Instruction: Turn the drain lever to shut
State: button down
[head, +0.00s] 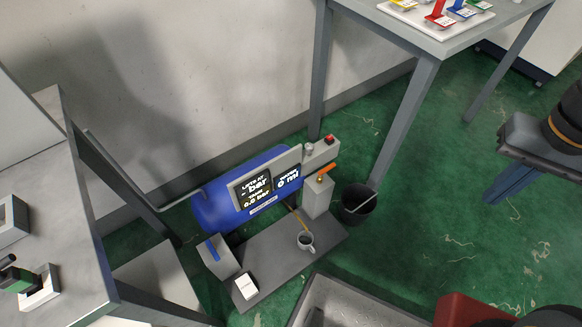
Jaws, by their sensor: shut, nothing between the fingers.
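A blue compressor tank (207,207) lies on the floor by the wall with a grey panel and dark displays (254,187) on its front. An orange lever (327,171) sits on a brass fitting on top of a light grey post (318,198) at the right. No label tells me which is the drain lever. The orange lever slants up to the right; whether its valve is open or shut is unclear.
A black bucket (357,206) stands right of the post. Table legs rise behind (405,120); a workbench (60,200) is left.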

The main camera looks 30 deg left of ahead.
aim_at(333, 165)
jog(key=u, duration=2.2)
jog(key=k, duration=0.4)
jog(key=z, duration=0.6)
